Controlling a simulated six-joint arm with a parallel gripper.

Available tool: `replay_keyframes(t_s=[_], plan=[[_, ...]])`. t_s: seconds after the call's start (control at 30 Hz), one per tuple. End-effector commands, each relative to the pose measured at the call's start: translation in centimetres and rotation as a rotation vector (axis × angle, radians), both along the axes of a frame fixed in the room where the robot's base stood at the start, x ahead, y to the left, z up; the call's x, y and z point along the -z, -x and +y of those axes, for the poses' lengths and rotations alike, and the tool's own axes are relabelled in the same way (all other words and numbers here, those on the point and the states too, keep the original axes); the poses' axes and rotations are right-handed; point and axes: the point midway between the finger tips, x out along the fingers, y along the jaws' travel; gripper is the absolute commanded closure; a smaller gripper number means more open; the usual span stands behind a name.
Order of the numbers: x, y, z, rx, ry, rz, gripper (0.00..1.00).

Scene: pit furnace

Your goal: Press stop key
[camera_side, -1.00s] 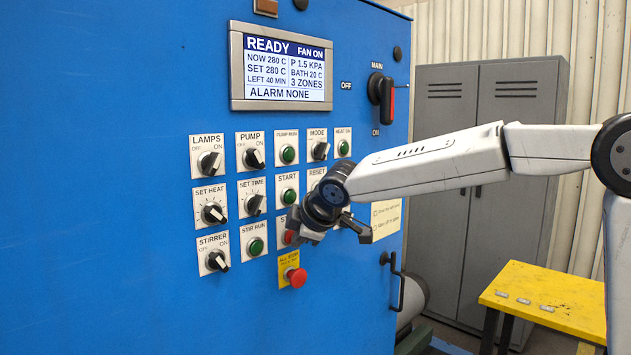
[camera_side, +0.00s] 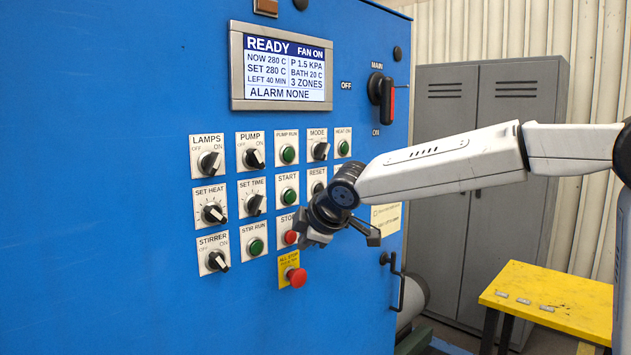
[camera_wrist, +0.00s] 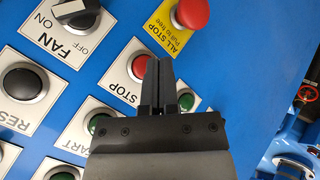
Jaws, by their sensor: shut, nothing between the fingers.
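The stop key is a red push button (camera_side: 290,237) on a white plate marked STOP, low on the blue panel. In the wrist view the red stop key (camera_wrist: 139,67) is partly hidden behind my fingers. My gripper (camera_side: 300,240) is shut and empty, its tips close to the stop key at its right side in the side view. In the wrist view the shut fingertips (camera_wrist: 159,62) overlap the right edge of the key. I cannot tell whether they touch it.
The red ALL STOP mushroom button (camera_side: 296,277) on a yellow plate sits just below the stop key. The green START button (camera_side: 289,195) is above and the STIR RUN button (camera_side: 256,247) is left. The display (camera_side: 284,68) reads READY. A yellow table (camera_side: 550,305) stands at right.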

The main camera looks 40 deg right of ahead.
Motion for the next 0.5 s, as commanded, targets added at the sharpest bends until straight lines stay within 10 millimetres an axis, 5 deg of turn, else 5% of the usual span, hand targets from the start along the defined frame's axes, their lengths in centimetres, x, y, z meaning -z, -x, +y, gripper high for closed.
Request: replay_keyframes(t_s=[0.5], plan=[[0.0, 3.4, 0.0, -0.001, 0.000, 0.000, 1.00]])
